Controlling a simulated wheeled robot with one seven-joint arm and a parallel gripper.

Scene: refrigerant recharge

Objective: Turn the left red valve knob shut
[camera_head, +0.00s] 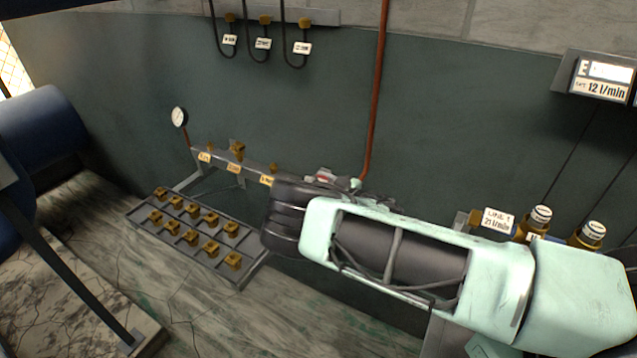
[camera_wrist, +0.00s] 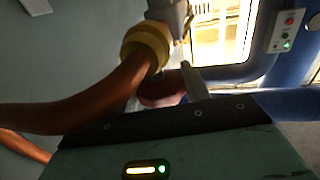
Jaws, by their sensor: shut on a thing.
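A red knob (camera_wrist: 160,88) shows dimly in the wrist view, just below a brass collar (camera_wrist: 146,46) on a grey fitting. My gripper (camera_wrist: 176,86) is shut on this red knob. One pale finger is seen along the knob's right side; the other finger is mostly hidden. In the head view a small red part (camera_head: 325,175) shows just past my wrist, near the lower end of a red-orange pipe. My arm and wrist hide most of the valve there, so I cannot tell from that view which knob it is.
A thick orange hose (camera_wrist: 90,110) runs close in front of my gripper. A rail with labels and a gauge (camera_head: 179,117) is on the wall at left. A tray (camera_head: 190,252) of brass fittings lies below.

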